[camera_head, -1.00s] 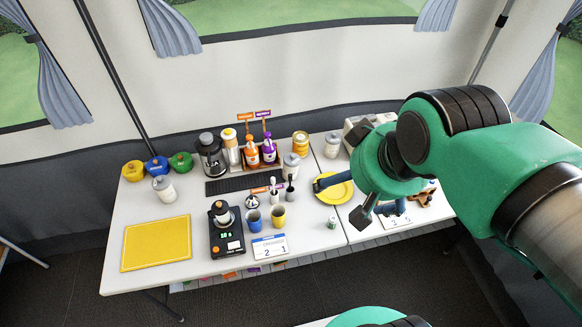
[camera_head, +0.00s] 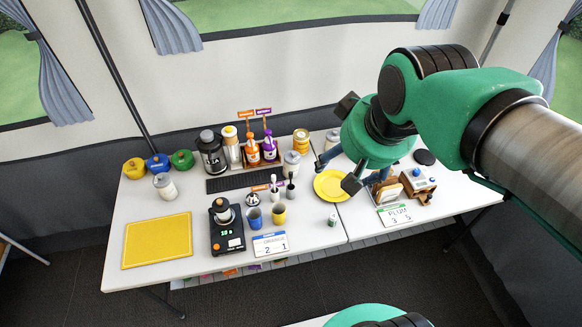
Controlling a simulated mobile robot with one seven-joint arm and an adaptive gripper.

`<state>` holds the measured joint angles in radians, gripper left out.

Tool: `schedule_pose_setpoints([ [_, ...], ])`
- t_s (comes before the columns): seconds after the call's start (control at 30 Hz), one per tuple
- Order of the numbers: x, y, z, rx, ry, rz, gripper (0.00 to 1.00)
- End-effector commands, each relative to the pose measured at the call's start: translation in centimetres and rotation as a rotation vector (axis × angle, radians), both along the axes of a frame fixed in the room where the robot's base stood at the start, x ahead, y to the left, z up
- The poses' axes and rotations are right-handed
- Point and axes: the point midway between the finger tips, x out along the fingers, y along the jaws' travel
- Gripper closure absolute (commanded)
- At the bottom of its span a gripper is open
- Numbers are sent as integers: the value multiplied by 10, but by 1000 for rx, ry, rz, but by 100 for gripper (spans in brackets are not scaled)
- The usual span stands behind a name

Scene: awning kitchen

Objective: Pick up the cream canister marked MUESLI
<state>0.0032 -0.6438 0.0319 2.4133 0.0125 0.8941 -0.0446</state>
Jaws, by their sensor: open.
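Several pale canisters with grey lids stand on the white table. One canister (camera_head: 165,187) is at the left, above the yellow board. A second canister (camera_head: 291,165) is near the middle, right of the bottle rack. A third canister (camera_head: 332,139) is farther right at the back, partly hidden by my wrist. The lettering is too small to read, so I cannot tell which is marked MUESLI. My gripper (camera_head: 348,171) is open above the right part of the table, its fingers spread just in front of the third canister. I see nothing between them.
A yellow plate (camera_head: 331,186) lies below my gripper. A wooden holder (camera_head: 417,190) and a PLUM card (camera_head: 400,214) are to its right. A yellow board (camera_head: 157,241) lies at the left.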

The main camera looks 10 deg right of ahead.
Motion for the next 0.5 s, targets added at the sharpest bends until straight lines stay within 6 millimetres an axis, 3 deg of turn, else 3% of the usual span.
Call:
schedule_pose_setpoints([
  [0.27,67,1,0,-9,68,48,27],
  [0.5,126,2,-13,-13,124,91,27],
])
